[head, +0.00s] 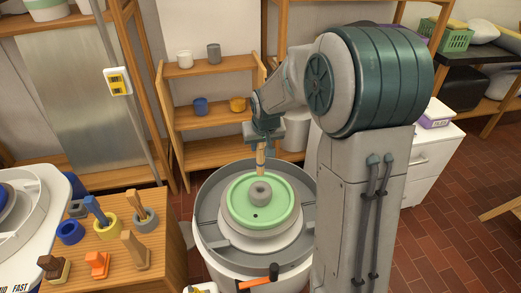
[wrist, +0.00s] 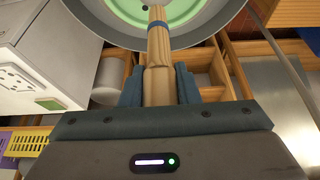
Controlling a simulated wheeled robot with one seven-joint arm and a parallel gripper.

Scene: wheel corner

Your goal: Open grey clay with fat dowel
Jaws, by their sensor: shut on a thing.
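The grey clay (head: 260,194) is a low round lump with a dark hollow in its top. It sits in the middle of the green disc (head: 237,208) on the wheel. My gripper (head: 263,140) is shut on the fat dowel (head: 260,160), a pale wooden rod that points down over the clay. In the wrist view the dowel (wrist: 158,70) stands between my gripper's fingers (wrist: 159,90) and has a blue band near its far end. The tip is just above or at the clay's top; I cannot tell if they touch. The clay is not visible in the wrist view.
The grey splash pan (head: 212,215) surrounds the wheel. A wooden stand (head: 120,262) at the left holds blue, yellow and grey cups and several tools. An orange-handled tool (head: 258,279) is at the wheel's front. A wooden shelf (head: 205,113) with cups stands behind.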

